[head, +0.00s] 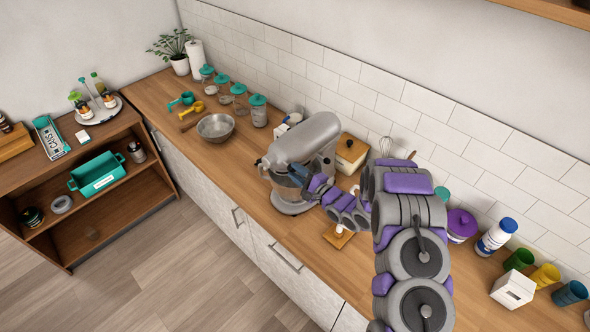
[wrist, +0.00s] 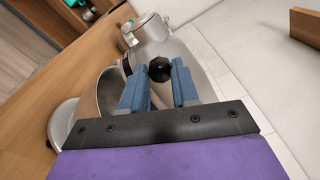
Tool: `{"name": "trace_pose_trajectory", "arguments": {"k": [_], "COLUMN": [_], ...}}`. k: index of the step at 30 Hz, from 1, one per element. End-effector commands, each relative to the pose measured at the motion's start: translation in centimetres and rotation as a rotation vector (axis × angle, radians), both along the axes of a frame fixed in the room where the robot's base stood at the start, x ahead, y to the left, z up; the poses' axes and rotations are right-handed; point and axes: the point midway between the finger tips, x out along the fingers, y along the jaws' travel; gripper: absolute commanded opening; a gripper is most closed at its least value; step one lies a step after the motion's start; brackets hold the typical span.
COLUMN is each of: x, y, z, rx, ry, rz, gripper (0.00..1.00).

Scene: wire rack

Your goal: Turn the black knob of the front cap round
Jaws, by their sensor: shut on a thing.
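A silver-grey stand mixer (head: 313,134) stands on the wooden counter. In the wrist view its rounded metal head (wrist: 168,47) fills the upper middle, with the black knob (wrist: 159,69) on its front. My gripper (wrist: 159,72) has one blue finger on each side of the knob and is shut on it. In the head view my gripper (head: 298,174) is at the mixer, above the bowl area. The knob cannot be made out there. The mixer bowl (wrist: 107,90) is just left of the fingers in the wrist view.
A loose metal bowl (head: 215,127) and jars with teal lids (head: 258,110) stand left of the mixer. A wooden box (head: 350,152) is close behind it, near the tiled wall. Bottles, cups and a white box (head: 513,288) are at the right. The counter's front strip is mostly clear.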

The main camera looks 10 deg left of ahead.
Motion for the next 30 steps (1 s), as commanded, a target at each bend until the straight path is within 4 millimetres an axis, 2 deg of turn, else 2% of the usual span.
{"name": "trace_pose_trajectory", "arguments": {"k": [6,29,30], "x": [0.1,0.0,0.0], "y": [-0.1,-1.0,-1.0], "z": [0.1,0.5,0.5], "rx": [0.147,0.144,0.144], "ry": [0.178,0.169,0.169], "rz": [-0.002,-0.005,-0.006], "gripper": [0.05,0.05,0.32]}}
